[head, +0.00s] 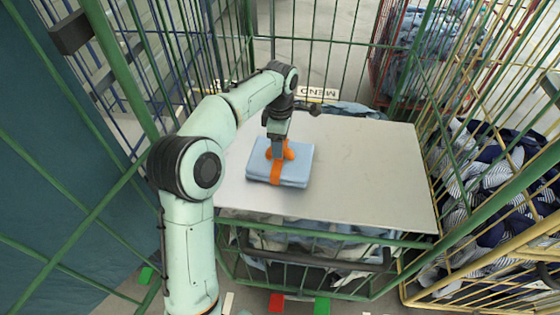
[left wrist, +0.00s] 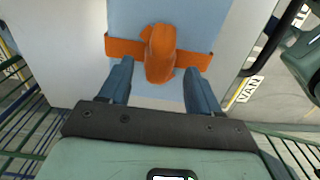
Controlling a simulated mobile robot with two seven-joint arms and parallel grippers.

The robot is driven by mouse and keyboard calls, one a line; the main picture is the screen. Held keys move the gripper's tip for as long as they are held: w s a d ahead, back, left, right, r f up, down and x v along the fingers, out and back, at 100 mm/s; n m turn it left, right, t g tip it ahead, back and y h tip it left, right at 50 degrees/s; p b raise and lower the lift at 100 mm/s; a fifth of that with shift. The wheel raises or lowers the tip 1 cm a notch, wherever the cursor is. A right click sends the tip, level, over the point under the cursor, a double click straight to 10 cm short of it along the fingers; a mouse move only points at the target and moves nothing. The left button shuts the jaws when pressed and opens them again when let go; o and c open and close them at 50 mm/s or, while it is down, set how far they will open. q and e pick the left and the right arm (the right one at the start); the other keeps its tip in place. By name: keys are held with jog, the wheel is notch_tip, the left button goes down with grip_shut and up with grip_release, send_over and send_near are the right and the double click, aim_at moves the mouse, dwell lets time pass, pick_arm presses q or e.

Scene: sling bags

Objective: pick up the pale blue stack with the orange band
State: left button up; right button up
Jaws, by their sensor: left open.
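The pale blue stack (head: 295,165) lies flat near the left side of a light board. An orange band (head: 275,172) wraps it, with a raised orange knot on top. My left gripper (head: 279,150) is right over the stack at the knot. In the left wrist view the orange knot (left wrist: 160,55) stands between the two blue fingers of my left gripper (left wrist: 158,88), with a gap on each side. The fingers are open. The pale blue stack (left wrist: 202,25) fills the top middle of that view. My right gripper is not in view.
The light board (head: 370,170) rests on a green wire cage holding cloth. Its right part is clear. Green cage bars (head: 430,150) rise around it. A yellow cage (head: 480,285) with striped cloth stands at right.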

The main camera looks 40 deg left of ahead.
pick_arm(q)
jog(key=shift+f, duration=0.45)
grip_shut()
jog(key=shift+r, duration=0.15)
dwell(1.0)
